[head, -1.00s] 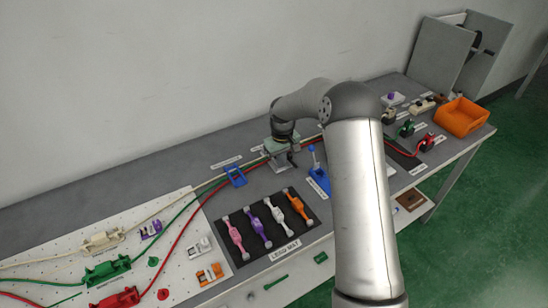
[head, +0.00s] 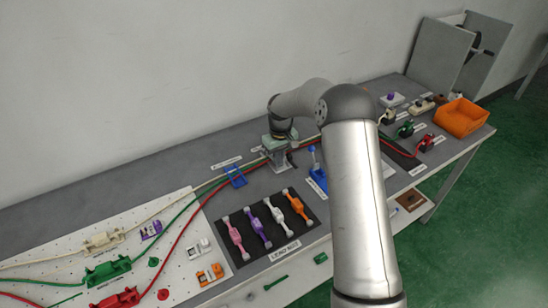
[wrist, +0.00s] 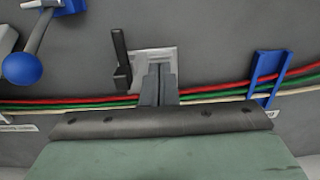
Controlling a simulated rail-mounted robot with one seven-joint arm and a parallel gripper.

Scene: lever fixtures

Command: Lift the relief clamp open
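The likely relief clamp is a pale grey plate (wrist: 150,58) with an upright black handle (wrist: 122,60), seen in the wrist view where the cables pass. My gripper (wrist: 160,72) is over the plate, just right of the black handle and apart from it in the picture. Its two grey fingers look closed together, with nothing clearly seen between them. In the head view my gripper (head: 280,160) is low over the cable run and hides most of the clamp.
Red, green and cream cables (wrist: 220,93) run along the bench. A blue bracket (head: 235,176) straddles them. A blue ball-ended lever (wrist: 22,68) stands on the other side of my gripper. The black mat (head: 245,252) holds several coloured parts. An orange bin (head: 462,118) is far right.

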